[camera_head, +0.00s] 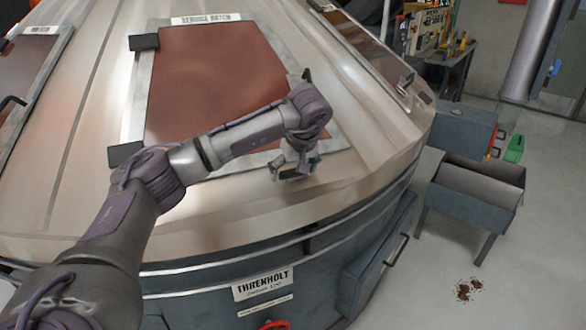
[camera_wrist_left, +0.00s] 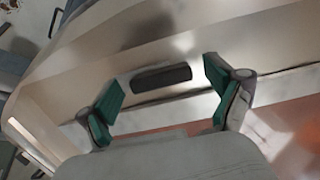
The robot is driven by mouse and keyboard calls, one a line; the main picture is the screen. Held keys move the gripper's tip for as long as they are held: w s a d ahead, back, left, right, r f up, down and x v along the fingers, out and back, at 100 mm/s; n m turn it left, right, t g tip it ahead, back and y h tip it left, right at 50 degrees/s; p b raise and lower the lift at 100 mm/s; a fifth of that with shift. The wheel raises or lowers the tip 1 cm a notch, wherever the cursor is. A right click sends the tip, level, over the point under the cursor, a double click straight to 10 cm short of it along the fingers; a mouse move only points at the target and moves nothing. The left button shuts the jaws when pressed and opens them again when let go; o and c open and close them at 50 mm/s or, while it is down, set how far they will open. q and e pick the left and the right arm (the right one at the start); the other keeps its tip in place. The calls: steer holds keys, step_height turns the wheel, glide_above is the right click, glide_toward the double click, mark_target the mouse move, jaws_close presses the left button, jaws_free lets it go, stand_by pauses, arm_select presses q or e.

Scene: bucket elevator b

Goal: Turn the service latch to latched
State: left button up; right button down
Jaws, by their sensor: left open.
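The service hatch (camera_head: 215,85) is a reddish-brown panel in a pale metal frame on the sloping casing, under a "SERVICE HATCH" label (camera_head: 206,19). A dark rounded bar, which looks like the service latch (camera_wrist_left: 161,77), shows in the left wrist view beyond my fingers. It lies between the two green finger pads in that picture, with no visible contact. In the head view my own arm and gripper hide that spot. My left gripper (camera_head: 295,168) is open and empty at the hatch's lower right corner; it also shows in the left wrist view (camera_wrist_left: 165,84). My right gripper is out of view.
Two dark blocks (camera_head: 144,42) sit on the hatch frame's left edge. A "THRENHOLT" plate (camera_head: 263,283) and a red part (camera_head: 275,324) are on the casing's front. A grey metal bin (camera_head: 475,190) stands at right on open floor, near brown debris (camera_head: 467,290).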

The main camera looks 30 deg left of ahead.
arm_select(q)
steer(key=shift+f, duration=0.1)
steer(key=c, duration=1.1)
steer(key=shift+c, duration=0.2)
